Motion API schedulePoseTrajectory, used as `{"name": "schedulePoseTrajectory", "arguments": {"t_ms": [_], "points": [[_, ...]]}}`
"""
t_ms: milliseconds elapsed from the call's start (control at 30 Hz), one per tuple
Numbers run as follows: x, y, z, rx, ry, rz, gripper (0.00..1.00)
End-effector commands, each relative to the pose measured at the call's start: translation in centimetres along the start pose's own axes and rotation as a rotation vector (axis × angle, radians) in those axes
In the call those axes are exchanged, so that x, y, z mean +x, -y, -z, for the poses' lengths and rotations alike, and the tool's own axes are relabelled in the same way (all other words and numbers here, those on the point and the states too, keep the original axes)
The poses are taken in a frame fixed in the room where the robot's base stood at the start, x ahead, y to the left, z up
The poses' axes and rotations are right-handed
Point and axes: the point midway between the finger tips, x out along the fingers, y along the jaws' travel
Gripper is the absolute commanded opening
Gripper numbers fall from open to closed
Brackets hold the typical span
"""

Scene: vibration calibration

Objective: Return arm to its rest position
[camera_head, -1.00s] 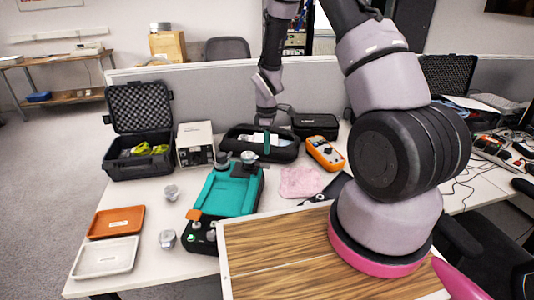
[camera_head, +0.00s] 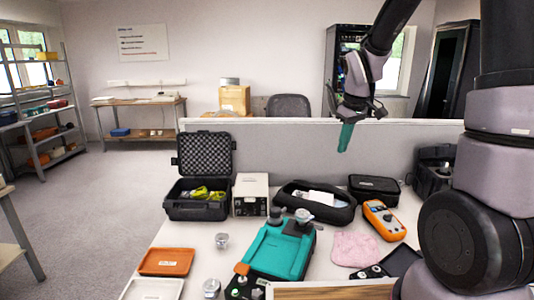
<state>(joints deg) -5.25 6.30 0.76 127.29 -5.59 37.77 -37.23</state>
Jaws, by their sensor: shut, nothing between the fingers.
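My gripper (camera_head: 345,138) hangs in the air in front of the grey divider, with its teal fingers pointing down. It is shut and empty, well above the table. My arm comes down from the upper right to it. Below stands a teal-topped device (camera_head: 280,252) with grey knobs and a metal cylinder (camera_head: 303,215) at its back edge. Two small metal pieces, one (camera_head: 222,240) near the middle and one (camera_head: 211,288) in front, stand on the table left of the device.
On the table are an open black case (camera_head: 200,208), a beige instrument box (camera_head: 251,195), a black pouch (camera_head: 318,205), an orange multimeter (camera_head: 384,220), a pink cloth (camera_head: 354,249) and an orange tray (camera_head: 166,262). The grey divider (camera_head: 270,150) stands behind.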

Motion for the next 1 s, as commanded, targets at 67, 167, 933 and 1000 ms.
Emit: {"name": "schedulePoseTrajectory", "arguments": {"t_ms": [67, 167, 933, 1000], "points": [[-3.4, 0.2, -0.9, 0.093, -0.046, -0.012, 0.0], [-7.0, 0.8, -2.3, 0.213, -0.095, -0.015, 0.0], [-20.7, 7.2, -13.5, 0.876, -0.396, 0.083, 0.0], [-20.7, 7.2, -13.6, 0.881, -0.397, 0.085, 0.0]]}}
